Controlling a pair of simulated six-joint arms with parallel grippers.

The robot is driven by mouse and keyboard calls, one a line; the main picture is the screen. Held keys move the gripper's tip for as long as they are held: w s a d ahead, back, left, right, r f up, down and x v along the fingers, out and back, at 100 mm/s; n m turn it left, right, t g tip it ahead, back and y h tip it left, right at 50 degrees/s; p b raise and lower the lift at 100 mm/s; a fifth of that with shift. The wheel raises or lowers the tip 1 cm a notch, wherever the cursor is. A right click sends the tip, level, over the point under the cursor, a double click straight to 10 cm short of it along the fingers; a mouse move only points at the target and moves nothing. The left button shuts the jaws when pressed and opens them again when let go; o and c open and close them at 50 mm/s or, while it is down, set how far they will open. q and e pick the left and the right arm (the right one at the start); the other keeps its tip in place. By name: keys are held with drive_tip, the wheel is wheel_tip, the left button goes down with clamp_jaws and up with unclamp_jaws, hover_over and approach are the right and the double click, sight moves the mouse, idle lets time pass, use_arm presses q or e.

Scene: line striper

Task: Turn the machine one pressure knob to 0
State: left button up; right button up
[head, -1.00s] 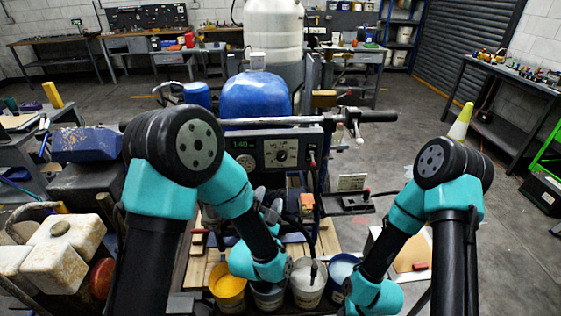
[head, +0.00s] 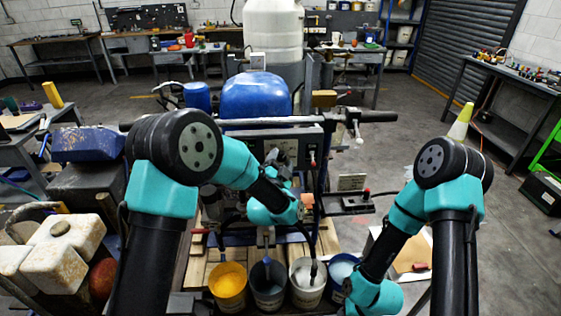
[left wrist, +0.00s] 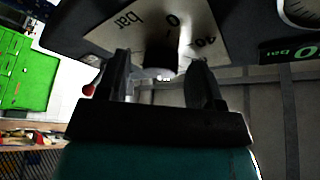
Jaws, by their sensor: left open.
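The machine's control panel (head: 303,137) is in the middle of the head view, partly behind my left arm. The pressure knob (left wrist: 163,48) is dark and stands out from a pale dial plate (left wrist: 128,24) marked "bar" in the left wrist view. My left gripper (left wrist: 160,80) is open, one finger on each side of the knob in that view; I cannot tell whether either finger touches it. In the head view the left gripper (head: 279,172) is just below the dial. A green display (left wrist: 289,52) shows "0" and "bar"; its full reading is unclear. My right gripper is out of view.
A handlebar (head: 360,116) runs above the panel. A yellow paint bucket (head: 228,284) and several others stand below. A round gauge (left wrist: 302,10) sits beside the dial. A small red-knobbed lever box (head: 350,201) is at the right.

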use_arm(q)
drive_tip(key=shift+w, duration=0.1)
drive_tip(key=c, duration=0.9)
drive_tip(key=shift+n, duration=0.4)
